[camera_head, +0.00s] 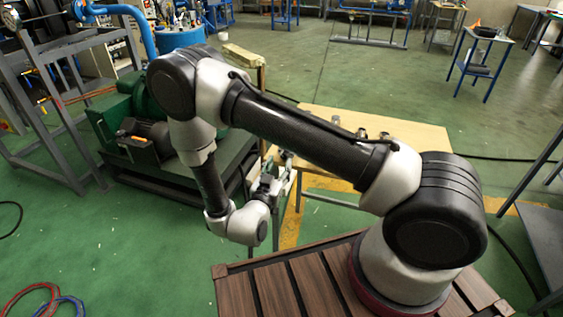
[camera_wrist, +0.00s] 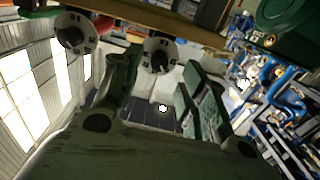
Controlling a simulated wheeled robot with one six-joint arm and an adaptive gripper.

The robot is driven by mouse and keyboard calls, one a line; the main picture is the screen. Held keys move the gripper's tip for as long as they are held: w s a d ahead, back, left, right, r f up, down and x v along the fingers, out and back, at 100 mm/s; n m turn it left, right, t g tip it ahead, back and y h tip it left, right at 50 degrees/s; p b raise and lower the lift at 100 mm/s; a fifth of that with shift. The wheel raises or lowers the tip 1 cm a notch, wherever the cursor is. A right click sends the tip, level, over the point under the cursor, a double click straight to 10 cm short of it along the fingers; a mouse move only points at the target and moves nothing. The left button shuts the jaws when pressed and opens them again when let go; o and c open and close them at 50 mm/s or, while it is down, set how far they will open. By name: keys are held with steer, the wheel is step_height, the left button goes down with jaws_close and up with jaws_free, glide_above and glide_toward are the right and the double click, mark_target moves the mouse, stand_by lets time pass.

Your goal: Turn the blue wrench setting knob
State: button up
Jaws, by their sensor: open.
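No knob that is clearly blue shows in either view. In the wrist view two round, pale dials with dark centres and markings hang from a wooden edge at the top: a left dial (camera_wrist: 75,32) and a right dial (camera_wrist: 158,53). My gripper (camera_wrist: 158,78) is open, one finger on each side of the picture's middle. The right dial appears between or just beyond the fingertips; contact cannot be told. In the head view my gripper (camera_head: 280,172) is beside the left edge of a light wooden table (camera_head: 420,135), partly hidden by my wrist.
Small metal fittings (camera_head: 384,136) stand on the wooden table, partly behind my arm. A small blue-legged table (camera_head: 482,62) is at the upper right.

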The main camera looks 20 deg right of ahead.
steer(key=v, duration=0.3)
steer(key=shift+s+a, duration=0.15)
steer(key=shift+s, duration=0.2)
steer(key=shift+f, duration=0.1)
